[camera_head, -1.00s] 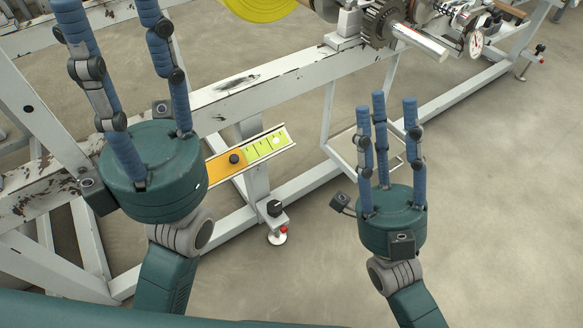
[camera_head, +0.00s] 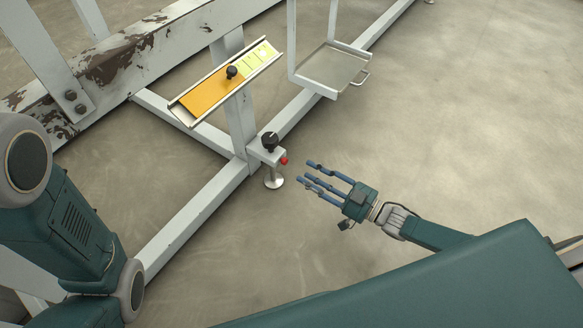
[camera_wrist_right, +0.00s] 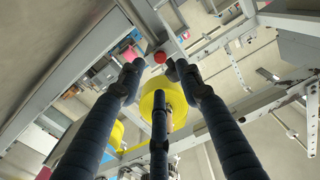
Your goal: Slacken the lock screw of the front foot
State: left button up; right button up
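The front foot (camera_head: 273,181) is a round metal pad under a white bracket at the end of the frame's leg. A black knob (camera_head: 270,140) stands on top of the bracket, and a small red screw head (camera_head: 284,160) sticks out of its right side. A red round head (camera_wrist_right: 160,57) shows beyond the fingertips in the right wrist view. My right gripper (camera_head: 306,172) is open and empty just right of the red screw, its blue fingers pointing left at it, apart from it. It also fills the right wrist view (camera_wrist_right: 156,78). My left gripper is out of view.
A sloping orange and yellow-green scale plate (camera_head: 215,92) with a black knob (camera_head: 231,72) sits above the foot. A metal tray (camera_head: 330,68) hangs to the right. White frame beams (camera_head: 190,222) run left and behind. The floor (camera_head: 450,120) at right is clear.

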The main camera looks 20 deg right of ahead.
aim_at(286, 162)
jog(key=b+x, duration=0.2)
jog(key=x, duration=0.5)
jog(key=shift+b, duration=0.3)
grip_shut()
